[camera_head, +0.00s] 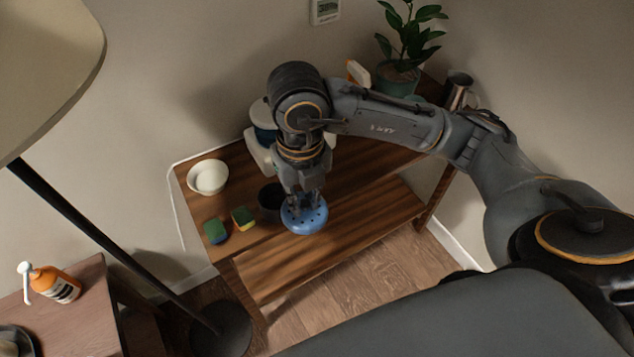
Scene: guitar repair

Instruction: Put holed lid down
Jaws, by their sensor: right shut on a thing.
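The holed lid (304,218) is a round blue disc with dark holes in its top. My right gripper (306,199) is above it, pointing down, and is shut on its top. The lid is near the front edge of the wooden shelf table (340,176). From this angle I cannot tell whether it touches the table or hangs just in front of the edge. A dark cup (270,198) is just left of the lid, partly hidden. My left gripper is not in view.
A potted plant (398,75) and metal pitcher (457,90) stand at the back right. A floor lamp (110,235) and orange bottle (55,285) are at left.

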